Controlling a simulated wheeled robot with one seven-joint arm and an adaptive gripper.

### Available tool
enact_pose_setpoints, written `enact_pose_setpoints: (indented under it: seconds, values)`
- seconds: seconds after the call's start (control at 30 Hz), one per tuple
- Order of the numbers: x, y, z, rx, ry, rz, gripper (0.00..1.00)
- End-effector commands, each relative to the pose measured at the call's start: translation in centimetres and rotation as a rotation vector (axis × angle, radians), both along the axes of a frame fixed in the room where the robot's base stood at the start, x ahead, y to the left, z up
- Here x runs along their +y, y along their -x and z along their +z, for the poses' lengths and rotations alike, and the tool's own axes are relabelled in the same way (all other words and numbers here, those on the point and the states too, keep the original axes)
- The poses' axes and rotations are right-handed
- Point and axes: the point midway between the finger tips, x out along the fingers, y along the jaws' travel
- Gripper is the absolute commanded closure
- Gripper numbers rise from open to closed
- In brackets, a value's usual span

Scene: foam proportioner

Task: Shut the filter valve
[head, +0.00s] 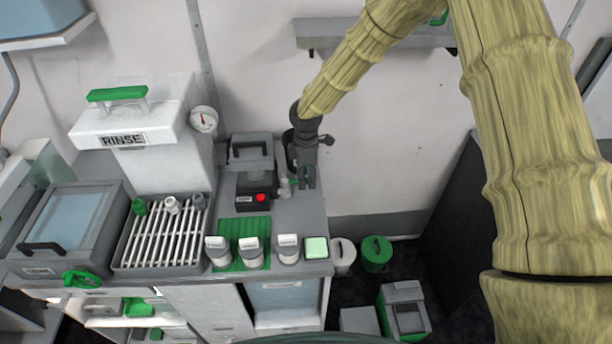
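My gripper (306,182) is at the right end of the counter, fingers pointing down. It is small and dark here, and I cannot tell whether its fingers are open or shut. Just left of it is a small pale fitting with a green part (286,187), which may be the filter valve; no label on it is readable. I cannot tell whether my gripper touches it. Left of this fitting stands a grey device with a dark front and a red button (261,197). A green handwheel (82,278) is on the counter's front left edge.
Several white-capped bottles (252,252) and a pale green block (316,248) line the front edge. A white RINSE unit (150,140) with a gauge (204,119) stands behind a slatted rack (160,235). A wall shelf (375,35) is above. Bins (376,253) stand on the floor at right.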

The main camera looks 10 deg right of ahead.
Motion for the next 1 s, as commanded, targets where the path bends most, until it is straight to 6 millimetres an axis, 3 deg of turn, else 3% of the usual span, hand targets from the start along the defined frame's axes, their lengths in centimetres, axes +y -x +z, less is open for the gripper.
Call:
enact_pose_setpoints:
  seconds: [0.27,0.7,1.0]
  values:
    - [0.0,0.0,0.9,0.000,0.000,-0.001,0.59]
    - [0.0,-0.1,8.4,-0.002,-0.002,-0.001,0.59]
    - [-0.1,0.0,11.6,0.001,-0.001,-0.002,0.59]
